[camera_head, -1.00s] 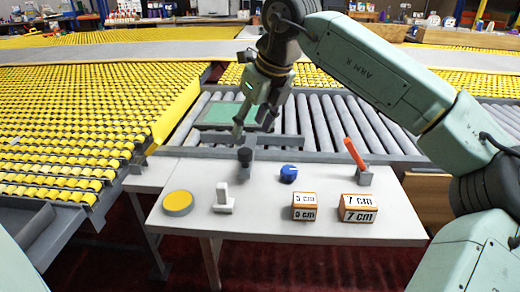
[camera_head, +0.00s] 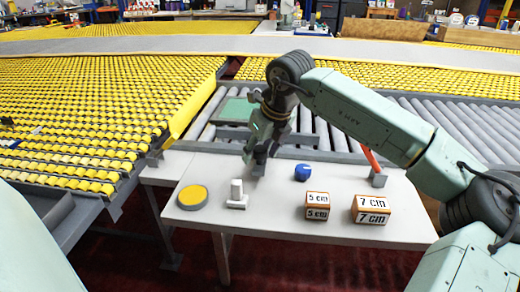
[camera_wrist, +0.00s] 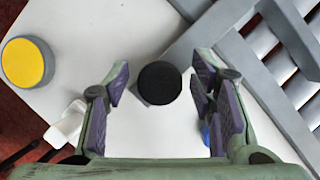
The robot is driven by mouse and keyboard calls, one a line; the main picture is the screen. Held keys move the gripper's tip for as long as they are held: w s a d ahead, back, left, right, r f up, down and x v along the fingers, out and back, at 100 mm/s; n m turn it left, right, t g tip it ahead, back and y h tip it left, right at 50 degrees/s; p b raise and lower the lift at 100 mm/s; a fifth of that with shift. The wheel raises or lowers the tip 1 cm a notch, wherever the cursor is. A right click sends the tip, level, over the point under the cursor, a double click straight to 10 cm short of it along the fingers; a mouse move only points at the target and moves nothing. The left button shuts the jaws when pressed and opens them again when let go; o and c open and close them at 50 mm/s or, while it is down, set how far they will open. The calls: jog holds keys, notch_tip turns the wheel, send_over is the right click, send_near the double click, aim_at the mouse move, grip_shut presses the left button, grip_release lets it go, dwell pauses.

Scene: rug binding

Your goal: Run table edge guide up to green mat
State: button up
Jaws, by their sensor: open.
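What I take to be the table edge guide is a grey piece with a round black knob (camera_wrist: 160,83), near the table's back edge. In the wrist view the knob lies between my open fingers, with gaps on both sides. My gripper (camera_head: 255,160) points down over the guide in the head view and mostly hides it. The green mat (camera_head: 240,108) lies beyond the table's back rail, over the grey rollers, partly hidden by my gripper and a grey bar.
On the white table (camera_head: 290,228) stand a yellow-topped disc (camera_head: 193,196), a white upright piece (camera_head: 237,194), a blue knob (camera_head: 302,173), 5 cm (camera_head: 317,205) and 7 cm (camera_head: 371,209) blocks, and a red-handled piece (camera_head: 371,160). A grey rail (camera_head: 325,156) borders the back.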

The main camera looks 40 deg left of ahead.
jog(key=shift+c, duration=0.5)
grip_shut()
dwell(0.3)
